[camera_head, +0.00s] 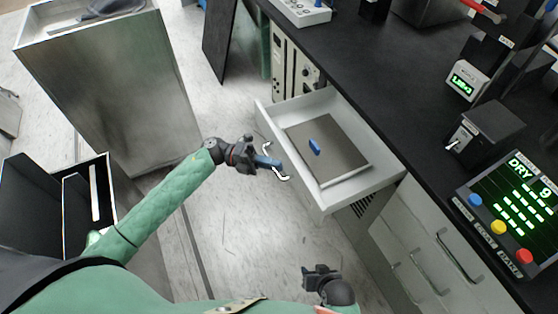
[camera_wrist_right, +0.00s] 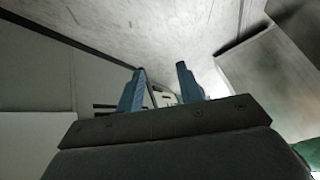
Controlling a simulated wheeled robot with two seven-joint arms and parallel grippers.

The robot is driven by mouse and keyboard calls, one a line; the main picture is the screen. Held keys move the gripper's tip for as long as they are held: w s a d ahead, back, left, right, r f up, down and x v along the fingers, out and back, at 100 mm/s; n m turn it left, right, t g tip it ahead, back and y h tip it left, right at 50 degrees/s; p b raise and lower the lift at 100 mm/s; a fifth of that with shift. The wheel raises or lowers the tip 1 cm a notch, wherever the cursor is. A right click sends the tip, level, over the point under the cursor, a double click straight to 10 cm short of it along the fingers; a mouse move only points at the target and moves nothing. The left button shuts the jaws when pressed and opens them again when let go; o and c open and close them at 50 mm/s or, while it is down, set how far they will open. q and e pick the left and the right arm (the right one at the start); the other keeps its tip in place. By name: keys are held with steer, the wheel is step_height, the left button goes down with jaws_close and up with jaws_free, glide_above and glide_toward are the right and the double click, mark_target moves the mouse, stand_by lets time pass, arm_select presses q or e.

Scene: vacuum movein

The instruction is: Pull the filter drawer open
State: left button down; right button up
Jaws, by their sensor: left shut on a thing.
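The white filter drawer (camera_head: 318,190) stands pulled out from under the black counter. A grey flat panel (camera_head: 330,142) with a small blue piece (camera_head: 314,147) on it lies inside. A pale curved handle (camera_head: 284,178) is at the drawer's front. My left gripper (camera_head: 268,161) is shut on this handle, its fingers covering the handle's middle. My right gripper (camera_head: 308,277) is low in the head view, away from the drawer. In the right wrist view its two blue fingers (camera_wrist_right: 160,90) are apart with nothing held between them.
A control box with a lit DRY display (camera_head: 512,205) stands on the counter's right. Closed drawers with handles (camera_head: 425,245) are below it. A metal cabinet (camera_head: 110,95) stands at the left, and an open black case (camera_head: 85,195) is below it. Floor shows between cabinet and drawer.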

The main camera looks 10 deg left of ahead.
steer(key=shift+w, duration=0.1)
arm_select(q)
steer(key=c, duration=1.6)
jaws_free()
steer(key=shift+f, duration=0.1)
steer(key=shift+o, duration=0.5)
arm_select(e)
steer(key=shift+w+r, duration=0.2)
steer(key=shift+w, duration=0.05)
arm_select(q)
steer(key=shift+a, duration=0.1)
